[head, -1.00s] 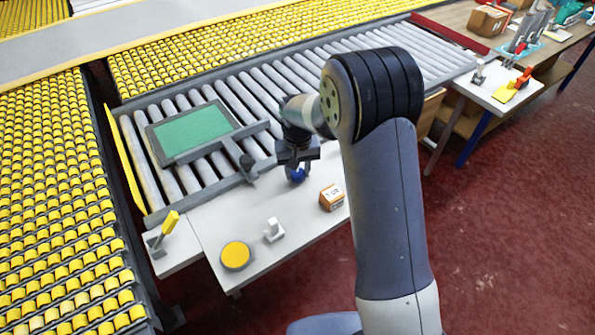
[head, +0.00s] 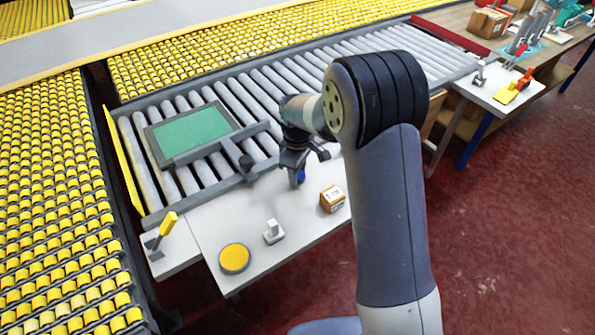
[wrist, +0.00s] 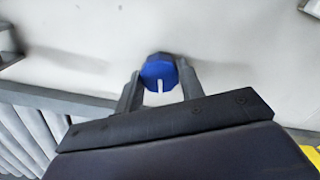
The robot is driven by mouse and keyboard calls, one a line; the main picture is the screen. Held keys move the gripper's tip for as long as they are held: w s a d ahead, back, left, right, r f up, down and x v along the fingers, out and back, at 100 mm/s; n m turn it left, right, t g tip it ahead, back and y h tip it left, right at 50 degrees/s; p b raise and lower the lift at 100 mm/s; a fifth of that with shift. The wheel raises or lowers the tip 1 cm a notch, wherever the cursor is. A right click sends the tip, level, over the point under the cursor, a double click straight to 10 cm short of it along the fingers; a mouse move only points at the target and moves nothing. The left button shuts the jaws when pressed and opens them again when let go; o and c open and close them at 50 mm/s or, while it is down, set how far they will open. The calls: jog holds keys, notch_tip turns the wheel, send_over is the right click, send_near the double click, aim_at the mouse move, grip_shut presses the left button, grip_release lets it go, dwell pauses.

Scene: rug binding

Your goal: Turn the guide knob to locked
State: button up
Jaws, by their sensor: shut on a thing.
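The blue guide knob (wrist: 158,69) stands on the white side table. Its white pointer line points toward the bottom of the wrist view, toward my wrist. My gripper (wrist: 160,80) is shut on the knob, one finger on each side of it. In the head view my gripper (head: 297,180) reaches down to the table beside the roller conveyor, and only a bit of the blue knob (head: 301,176) shows between the fingers. I see no lock marks around the knob.
A small orange-brown box (head: 332,198), a white switch-like block (head: 273,232) and a yellow round button (head: 234,258) are on the white table (head: 225,215). A green panel (head: 192,137) lies on the rollers behind a grey guide bar with a black post (head: 246,163).

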jog(key=shift+n, duration=1.6)
jog(key=o, duration=1)
jog(key=shift+r, duration=0.1)
notch_tip(320, 180, up, 11)
jog(key=shift+f, duration=0.2)
notch_tip(320, 180, down, 11)
jog(key=shift+r, duration=0.1)
